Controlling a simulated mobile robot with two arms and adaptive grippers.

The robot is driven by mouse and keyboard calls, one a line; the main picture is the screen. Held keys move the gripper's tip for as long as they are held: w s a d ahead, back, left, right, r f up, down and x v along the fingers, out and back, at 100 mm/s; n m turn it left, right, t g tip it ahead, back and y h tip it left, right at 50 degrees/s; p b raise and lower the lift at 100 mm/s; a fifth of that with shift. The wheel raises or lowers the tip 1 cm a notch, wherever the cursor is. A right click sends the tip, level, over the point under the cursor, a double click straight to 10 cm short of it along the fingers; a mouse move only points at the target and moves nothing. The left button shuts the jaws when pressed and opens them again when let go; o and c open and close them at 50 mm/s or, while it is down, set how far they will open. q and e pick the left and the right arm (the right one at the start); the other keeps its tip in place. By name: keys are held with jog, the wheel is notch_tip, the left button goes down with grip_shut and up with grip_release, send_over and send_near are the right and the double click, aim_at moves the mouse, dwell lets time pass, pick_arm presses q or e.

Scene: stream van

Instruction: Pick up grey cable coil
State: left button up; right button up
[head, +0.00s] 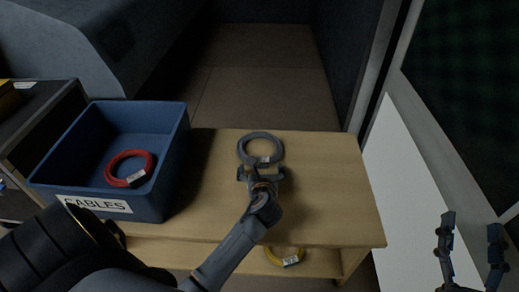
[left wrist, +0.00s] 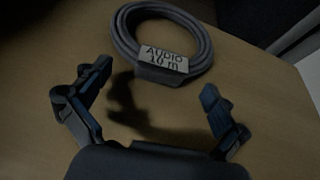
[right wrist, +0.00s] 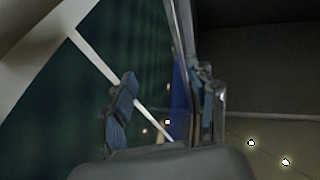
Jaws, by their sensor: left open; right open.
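The grey cable coil (head: 261,136) lies on the wooden table (head: 325,190) near its back edge. In the left wrist view the coil (left wrist: 192,32) carries a label reading "AUDIO 10 m" on its near side. My left gripper (head: 262,174) is open and empty, just in front of the coil on its label side. In the left wrist view its fingers (left wrist: 155,88) stand wide apart with the coil beyond them. My right gripper (head: 468,238) is open and empty, off to the right of the table; it also shows in the right wrist view (right wrist: 165,95).
A blue bin (head: 165,204) labelled "CABLES" stands at the table's left and holds a red cable coil (head: 112,163). A yellow cable coil (head: 273,258) lies lower, below the table's front edge. The tabletop right of the grey coil is clear. A white panel (head: 405,190) stands at the right.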

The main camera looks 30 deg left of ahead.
pick_arm(q)
jog(key=c, duration=1.9)
jog(key=shift+r, duration=0.1)
